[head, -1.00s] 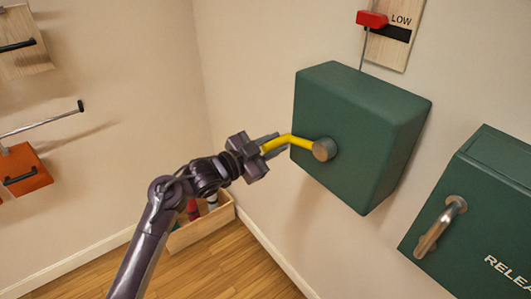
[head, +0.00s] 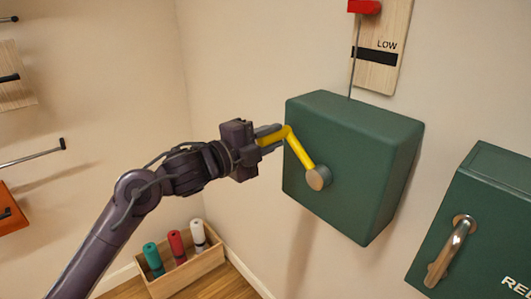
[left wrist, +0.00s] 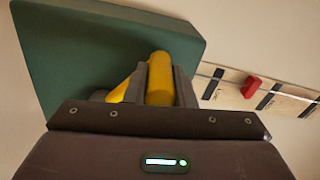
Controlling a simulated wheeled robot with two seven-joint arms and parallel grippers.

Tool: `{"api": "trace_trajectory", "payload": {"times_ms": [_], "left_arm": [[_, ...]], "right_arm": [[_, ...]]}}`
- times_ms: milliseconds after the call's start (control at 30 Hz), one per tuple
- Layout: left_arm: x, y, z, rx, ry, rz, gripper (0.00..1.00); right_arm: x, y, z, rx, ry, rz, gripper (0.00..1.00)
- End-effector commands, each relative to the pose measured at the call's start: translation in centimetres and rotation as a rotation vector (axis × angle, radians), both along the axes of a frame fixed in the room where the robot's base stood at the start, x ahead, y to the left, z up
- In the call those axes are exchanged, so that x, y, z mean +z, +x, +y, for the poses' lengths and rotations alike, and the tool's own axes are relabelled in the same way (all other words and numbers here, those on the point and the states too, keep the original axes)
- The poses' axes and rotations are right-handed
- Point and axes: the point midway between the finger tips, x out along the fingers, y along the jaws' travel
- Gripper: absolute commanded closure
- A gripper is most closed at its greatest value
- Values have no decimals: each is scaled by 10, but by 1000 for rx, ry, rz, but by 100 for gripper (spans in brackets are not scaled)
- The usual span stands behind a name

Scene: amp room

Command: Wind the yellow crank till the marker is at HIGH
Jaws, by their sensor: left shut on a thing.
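The yellow crank (head: 301,152) sticks out from a round hub (head: 318,177) on the front of a green box on the wall. Its arm slants up and left from the hub. My left gripper (head: 271,138) is shut on the crank's handle; the left wrist view shows the yellow handle (left wrist: 160,79) between the two fingers. The red marker (head: 364,6) is at the top edge of the head view, above the LOW band. In the left wrist view the marker (left wrist: 251,88) sits between two black bands of the board. No HIGH label is readable. My right gripper is out of view.
The green box (head: 350,130) carries the scale board (head: 377,75) above it. A second green box with a metal lever handle (head: 450,252) is at the right. A wooden crate (head: 190,272) with coloured rolls stands on the floor below my arm.

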Motion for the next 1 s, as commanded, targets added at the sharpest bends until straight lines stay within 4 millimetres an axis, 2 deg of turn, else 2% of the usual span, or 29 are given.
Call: {"api": "trace_trajectory", "payload": {"times_ms": [33, 333, 600, 1000], "left_arm": [[10, -4, -1, 1, 20, -53, 100], [29, -21, -14, 1, 163, -249, 100], [39, -33, -23, -1, 244, -359, 100], [42, -38, -27, -3, 279, -407, 100]], "right_arm": [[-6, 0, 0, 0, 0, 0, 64], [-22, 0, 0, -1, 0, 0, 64], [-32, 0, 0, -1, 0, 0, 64], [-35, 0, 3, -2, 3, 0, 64]]}}
